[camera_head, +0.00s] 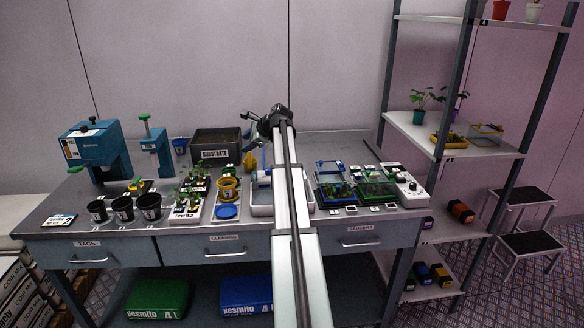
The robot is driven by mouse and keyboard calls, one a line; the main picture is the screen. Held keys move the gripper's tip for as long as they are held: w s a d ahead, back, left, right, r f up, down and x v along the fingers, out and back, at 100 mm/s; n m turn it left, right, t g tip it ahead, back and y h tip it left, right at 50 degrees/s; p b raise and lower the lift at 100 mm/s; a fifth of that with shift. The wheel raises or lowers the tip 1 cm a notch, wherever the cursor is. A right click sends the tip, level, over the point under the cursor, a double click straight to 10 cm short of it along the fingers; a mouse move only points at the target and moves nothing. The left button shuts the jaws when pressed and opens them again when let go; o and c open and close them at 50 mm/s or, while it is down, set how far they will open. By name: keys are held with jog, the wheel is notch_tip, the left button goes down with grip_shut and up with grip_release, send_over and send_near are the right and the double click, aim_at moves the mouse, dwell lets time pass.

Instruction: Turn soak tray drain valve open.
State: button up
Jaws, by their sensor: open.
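My arm runs up the middle of the view, over the bench. My gripper (249,129) is at its far end, pointing left, open and empty. It is above the back part of the bench, apart from the things below. A white tray (259,211), which looks like the soak tray, stands on the bench under my arm. My arm covers its middle and much of its right side. I cannot make out the drain valve; it may be hidden behind my arm or too small to tell.
A grey bin labelled substrate (232,141) stands behind the tray. Planted trays (378,190) and a white control box (411,191) stand to the right. The bench's back right is clear.

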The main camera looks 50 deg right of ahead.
jog(key=s+d+r+n+g+h, duration=0.2)
jog(key=s+d+r+n+g, duration=0.15)
jog(key=s+d+n, duration=0.8)
jog(key=f+n, duration=0.4)
jog(key=f, duration=0.1)
jog(key=d+f+n+g, duration=0.1)
jog(key=f+n, duration=0.3)
jog(key=f, duration=0.1)
jog(key=s+f+n+g, duration=0.1)
jog(key=f+n, duration=0.4)
jog(key=shift+d+f+y, duration=0.2)
jog(key=shift+y, duration=0.1)
dwell(0.5)
grip_shut()
